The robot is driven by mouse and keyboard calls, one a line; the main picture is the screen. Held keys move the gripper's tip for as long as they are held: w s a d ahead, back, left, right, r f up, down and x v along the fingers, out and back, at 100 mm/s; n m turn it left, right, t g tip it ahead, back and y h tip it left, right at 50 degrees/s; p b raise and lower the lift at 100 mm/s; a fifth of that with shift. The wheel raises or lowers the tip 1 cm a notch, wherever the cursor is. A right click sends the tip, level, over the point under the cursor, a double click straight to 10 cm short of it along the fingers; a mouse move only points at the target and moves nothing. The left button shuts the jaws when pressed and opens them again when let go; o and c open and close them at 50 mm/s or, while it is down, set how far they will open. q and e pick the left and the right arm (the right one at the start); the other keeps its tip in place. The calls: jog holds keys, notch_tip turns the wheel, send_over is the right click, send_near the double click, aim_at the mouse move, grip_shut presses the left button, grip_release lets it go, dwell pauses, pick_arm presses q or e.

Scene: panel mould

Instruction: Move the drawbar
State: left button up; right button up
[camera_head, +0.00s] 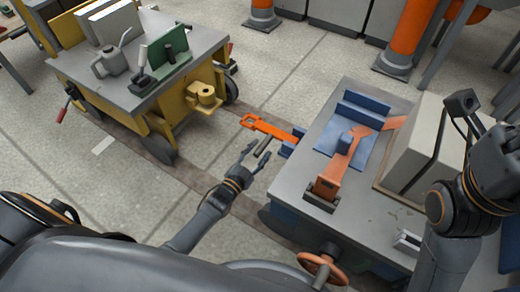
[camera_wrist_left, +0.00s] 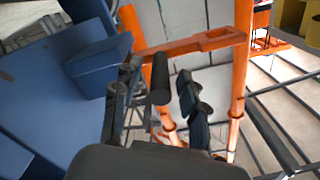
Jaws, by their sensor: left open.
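The drawbar (camera_head: 268,128) is an orange bar with a slotted end. It sticks out to the left from a blue bracket (camera_head: 291,142) on the side of the grey cart at right. In the left wrist view the drawbar (camera_wrist_left: 178,47) crosses just beyond the fingertips. My left gripper (camera_head: 258,150) is open and empty, slightly below the bar in the head view and apart from it. Its two dark fingers (camera_wrist_left: 174,86) show spread in the wrist view. My right arm is at the right edge; a dark end part shows there, but its fingers cannot be made out.
The grey cart (camera_head: 290,190) carries a blue fixture with an orange arm and a pale box (camera_head: 428,135). An orange handwheel (camera_head: 322,264) is at its front. A yellow cart (camera_head: 130,100) with tools stands at upper left, with its yellow hitch (camera_head: 205,97) facing the drawbar.

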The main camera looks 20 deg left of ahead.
pick_arm(q)
jog(key=s+a, duration=0.2)
jog(key=s, duration=0.8)
jog(key=shift+s, duration=0.35)
jog(key=shift+a, duration=0.1)
